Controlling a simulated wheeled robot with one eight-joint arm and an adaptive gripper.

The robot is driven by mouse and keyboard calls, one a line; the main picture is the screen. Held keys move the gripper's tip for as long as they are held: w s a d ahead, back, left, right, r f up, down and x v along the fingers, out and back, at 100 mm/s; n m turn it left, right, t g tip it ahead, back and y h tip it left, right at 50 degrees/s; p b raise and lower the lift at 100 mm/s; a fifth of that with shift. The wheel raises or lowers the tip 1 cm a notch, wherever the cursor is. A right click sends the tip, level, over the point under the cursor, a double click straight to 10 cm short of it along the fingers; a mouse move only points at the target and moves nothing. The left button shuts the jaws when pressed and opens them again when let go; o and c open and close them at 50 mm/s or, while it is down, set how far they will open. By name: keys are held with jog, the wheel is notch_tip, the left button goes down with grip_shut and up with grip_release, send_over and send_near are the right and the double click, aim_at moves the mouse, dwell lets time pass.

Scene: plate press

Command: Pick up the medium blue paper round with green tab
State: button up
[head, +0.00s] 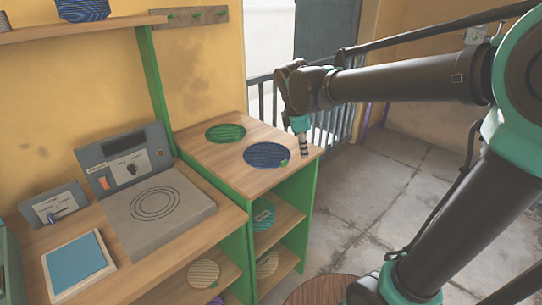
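The blue paper round (264,154) lies flat on the wooden top of the cabinet with green sides, near its front right. Its small green tab (284,162) sticks out at its right edge, toward the gripper. My gripper (303,153) points down beside the right edge of the round, close to the tab. Its fingers look narrow and dark, and their opening is too small to make out. I see nothing held in it. I cannot tell whether it touches the cabinet top.
A green round (225,133) lies behind the blue one. Shelves below hold a teal round (263,218) and pale rounds (203,273). A grey press plate (160,212) with control panels stands left, by a blue framed pad (76,264). Open floor (400,190) lies right.

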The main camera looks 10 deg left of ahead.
jog(key=a+r+n+h, duration=0.1)
jog(key=a+r+n, duration=0.7)
jog(key=a, duration=0.2)
send_near(286, 160)
jog(key=x, duration=0.8)
jog(key=shift+w+f, duration=0.15)
jog(key=shift+f, duration=0.15)
grip_shut()
jog(key=shift+r, duration=0.1)
